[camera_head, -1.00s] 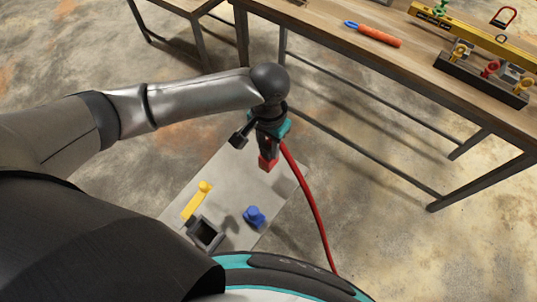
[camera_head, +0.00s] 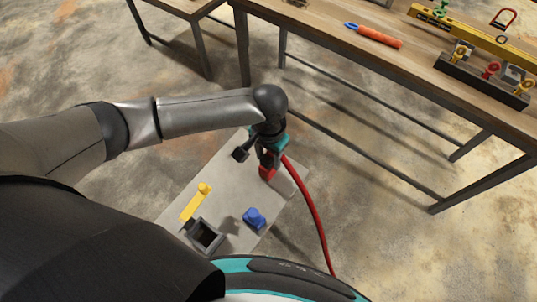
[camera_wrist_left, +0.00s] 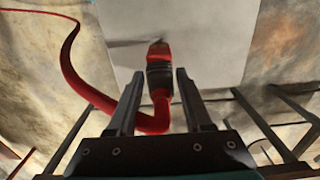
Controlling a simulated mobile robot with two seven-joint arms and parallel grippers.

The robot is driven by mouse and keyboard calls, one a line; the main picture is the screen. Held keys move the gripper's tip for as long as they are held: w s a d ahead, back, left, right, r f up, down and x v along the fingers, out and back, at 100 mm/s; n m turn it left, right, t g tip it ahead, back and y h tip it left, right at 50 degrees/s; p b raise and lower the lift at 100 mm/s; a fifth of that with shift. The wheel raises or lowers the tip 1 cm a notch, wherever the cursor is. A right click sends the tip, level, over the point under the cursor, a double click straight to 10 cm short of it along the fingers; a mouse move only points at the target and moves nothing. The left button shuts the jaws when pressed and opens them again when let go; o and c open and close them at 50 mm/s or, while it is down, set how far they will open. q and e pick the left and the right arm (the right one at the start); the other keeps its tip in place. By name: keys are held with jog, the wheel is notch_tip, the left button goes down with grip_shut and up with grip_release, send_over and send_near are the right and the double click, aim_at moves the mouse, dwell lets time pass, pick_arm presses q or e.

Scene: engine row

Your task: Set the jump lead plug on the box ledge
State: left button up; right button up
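The jump lead plug (camera_head: 267,173) is red with a dark collar, and a red cable runs from it. My left gripper (camera_head: 267,158) points down over the far right part of the grey box (camera_head: 225,180). In the left wrist view the gripper (camera_wrist_left: 160,75) has its fingers on both sides of the plug's dark collar (camera_wrist_left: 159,74), and the red tip (camera_wrist_left: 158,50) points away from me. The plug is at or just above the pale box surface; I cannot tell whether it touches. My right gripper is not in view.
A yellow lever (camera_head: 195,203), a blue knob (camera_head: 254,217) and a dark open square socket (camera_head: 205,234) are on the box. The red cable (camera_head: 316,213) hangs off its right side. A wooden workbench (camera_head: 330,22) with tools stands behind.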

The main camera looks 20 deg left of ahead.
pick_arm(q)
jog(key=shift+o, duration=0.9)
notch_tip(320, 180, up, 12)
jog(key=p, duration=0.1)
jog(key=shift+r+p, duration=0.15)
jog(key=shift+p, duration=0.25)
